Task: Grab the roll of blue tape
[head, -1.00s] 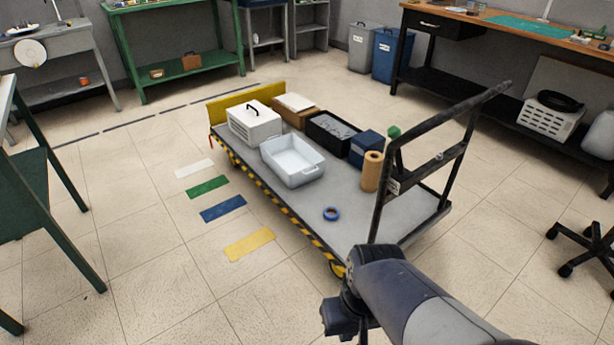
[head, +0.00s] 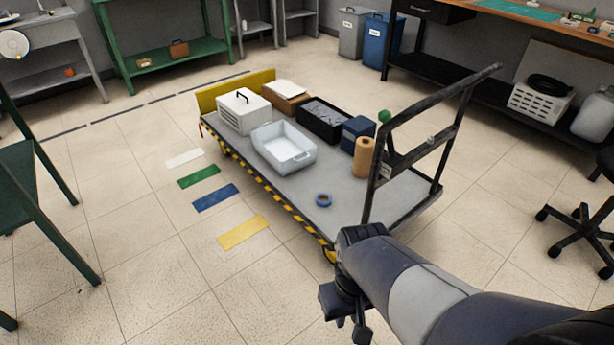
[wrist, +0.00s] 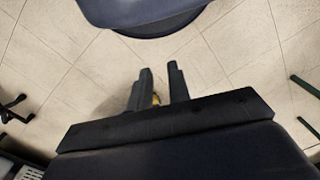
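The roll of blue tape (head: 324,200) lies flat on the grey deck of the cart (head: 345,215), near its front edge in the head view. My gripper (head: 347,318) is in front of the cart at the lower right, apart from the tape. In the wrist view my gripper (wrist: 160,80) shows two dark fingers with a gap between them and no tape there. Floor and a small yellow patch show through the gap. The tape is not visible in the wrist view.
A white tray (head: 268,150), white case (head: 235,117), black bin (head: 318,130), blue box (head: 357,130) and brown roll (head: 364,157) stand on the cart. The black handle frame (head: 430,150) rises at the cart's right. Deck around the tape is clear.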

